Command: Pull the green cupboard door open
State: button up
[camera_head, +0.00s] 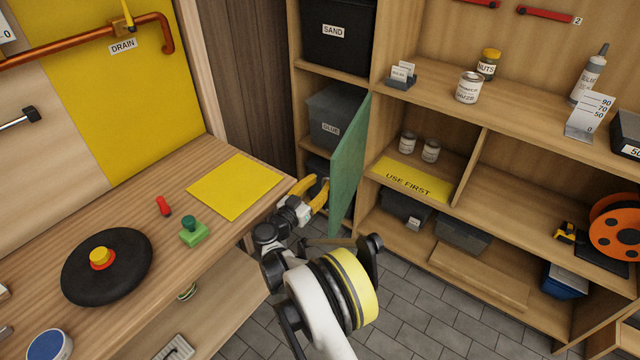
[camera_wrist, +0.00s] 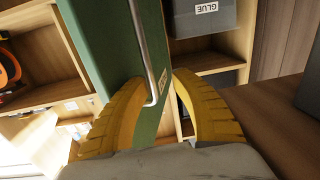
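The green cupboard door (camera_head: 350,165) stands swung out from the shelf unit, seen nearly edge-on in the head view. In the wrist view the door (camera_wrist: 110,40) fills the upper left, with a grey metal bar handle (camera_wrist: 147,50) on its face. My gripper (camera_head: 322,186) is at the door's left side, near its lower half. In the wrist view its two yellow fingers (camera_wrist: 160,80) are apart, with the handle's lower end between them and a visible gap at the tips. Whether a finger touches the handle or door cannot be told.
The workbench (camera_head: 130,310) is close on the left, with a yellow sheet (camera_head: 235,186) near its edge. The shelf unit (camera_head: 480,125) holds a grey GLUE box (camera_head: 330,115), tins and bins. Tiled floor (camera_head: 410,310) is clear below the door.

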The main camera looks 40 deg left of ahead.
jog(key=s, duration=1.2)
jog(key=shift+d, duration=0.35)
